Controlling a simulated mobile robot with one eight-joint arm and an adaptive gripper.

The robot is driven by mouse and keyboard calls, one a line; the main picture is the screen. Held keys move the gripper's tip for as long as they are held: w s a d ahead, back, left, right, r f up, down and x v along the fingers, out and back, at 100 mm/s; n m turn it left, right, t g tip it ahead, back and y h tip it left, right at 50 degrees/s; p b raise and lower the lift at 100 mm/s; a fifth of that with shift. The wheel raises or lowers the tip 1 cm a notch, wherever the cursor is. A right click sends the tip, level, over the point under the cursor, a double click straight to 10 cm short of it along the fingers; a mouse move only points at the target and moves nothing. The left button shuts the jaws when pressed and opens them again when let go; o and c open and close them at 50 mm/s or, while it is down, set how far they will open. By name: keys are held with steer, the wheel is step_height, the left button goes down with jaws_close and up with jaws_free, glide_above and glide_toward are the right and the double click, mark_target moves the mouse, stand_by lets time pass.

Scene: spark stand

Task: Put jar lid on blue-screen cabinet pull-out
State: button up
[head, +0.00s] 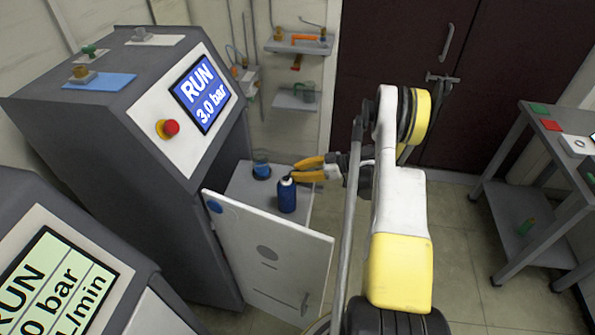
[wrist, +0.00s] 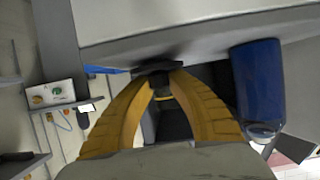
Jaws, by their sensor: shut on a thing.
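The blue-screen cabinet (head: 160,110) shows "RUN 3.0 bar", and its grey pull-out (head: 245,187) is out behind a white front panel. My gripper (head: 297,170) is over the pull-out from the right, its yellow fingers level. In the wrist view my gripper (wrist: 158,72) is shut on a dark, flat thing, apparently the jar lid (wrist: 158,65), seen nearly edge-on. It is close to the pull-out's grey surface (wrist: 200,35); I cannot tell whether they touch. In the head view the lid is a small dark shape, hard to make out, at the fingertips.
A blue bottle (head: 287,197) stands on the pull-out just in front of my fingers; it also shows close on the right in the wrist view (wrist: 258,85). A blue cup (head: 261,166) stands behind it. The white panel (head: 270,250) edges the pull-out. A grey cart (head: 515,190) stands right.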

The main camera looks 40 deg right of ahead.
steer(key=shift+f, duration=0.1)
steer(key=o, duration=0.9)
steer(key=shift+o, duration=0.2)
